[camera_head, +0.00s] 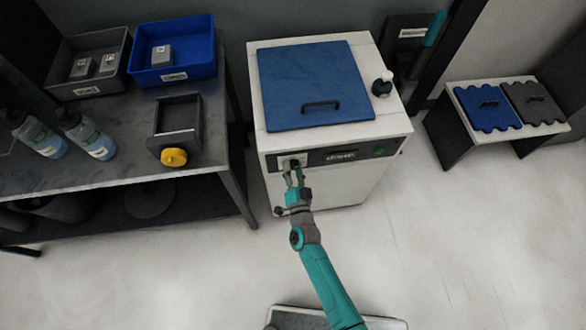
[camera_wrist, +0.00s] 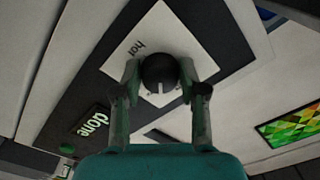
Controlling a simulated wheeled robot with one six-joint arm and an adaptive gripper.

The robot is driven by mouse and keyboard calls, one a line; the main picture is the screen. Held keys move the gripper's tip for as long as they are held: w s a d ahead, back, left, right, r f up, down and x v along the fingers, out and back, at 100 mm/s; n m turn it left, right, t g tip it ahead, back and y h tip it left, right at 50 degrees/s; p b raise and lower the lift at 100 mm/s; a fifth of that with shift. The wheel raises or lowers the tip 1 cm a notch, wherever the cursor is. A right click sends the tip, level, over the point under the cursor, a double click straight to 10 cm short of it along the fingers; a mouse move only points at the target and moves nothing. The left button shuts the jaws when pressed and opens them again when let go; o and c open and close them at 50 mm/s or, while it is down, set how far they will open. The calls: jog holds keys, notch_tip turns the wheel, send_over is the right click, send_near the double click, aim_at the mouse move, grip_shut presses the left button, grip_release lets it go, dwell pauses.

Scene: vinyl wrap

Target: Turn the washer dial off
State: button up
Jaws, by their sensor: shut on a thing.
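The washer (camera_head: 375,170) is a white box with a blue lid (camera_head: 315,85) on top and a dark control strip on its front. The dial (camera_wrist: 160,72) is a round black knob with a white pointer line, on a white plate marked "hot" in the wrist view. My gripper (camera_wrist: 160,78) has its two fingers on either side of the dial, shut on it. In the head view my gripper (camera_head: 292,170) reaches the left end of the control strip and hides most of the dial.
A dark bench (camera_head: 110,170) at left bears a blue bin (camera_head: 185,75), a grey bin (camera_head: 65,70), bottles and a box with a yellow knob (camera_head: 174,157). A low stand (camera_head: 455,145) is at right. The floor (camera_head: 450,240) in front is clear.

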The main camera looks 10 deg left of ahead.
jog(key=shift+n, duration=4.1)
jog(key=shift+f, duration=0.1)
jog(key=o, duration=1.1)
jog(key=shift+o, duration=0.2)
jog(key=shift+d, duration=0.1)
jog(key=v, duration=1.2)
